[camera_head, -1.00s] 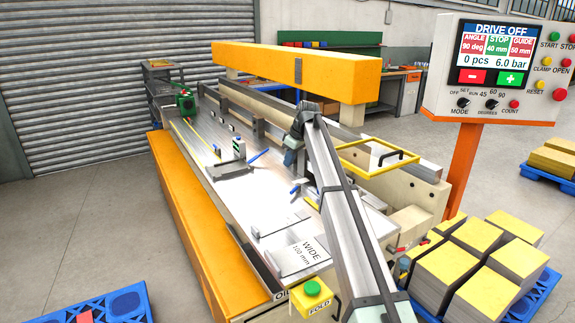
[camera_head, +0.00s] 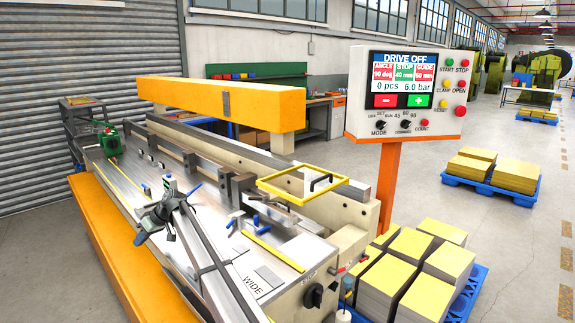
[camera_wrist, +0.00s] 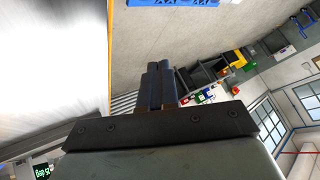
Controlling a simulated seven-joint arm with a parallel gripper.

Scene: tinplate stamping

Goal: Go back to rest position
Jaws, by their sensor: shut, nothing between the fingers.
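The folding machine has a long yellow beam (camera_head: 222,101) and a yellow frame guard (camera_head: 300,186) behind my arm. My arm hides part of the bed.
The control panel (camera_head: 405,93) reads DRIVE OFF and stands on an orange post at the right. Pallets with yellow-topped stacks (camera_head: 408,243) stand at lower right. An orange front ledge (camera_head: 110,232) runs along the bed. Open grey floor lies at the left.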

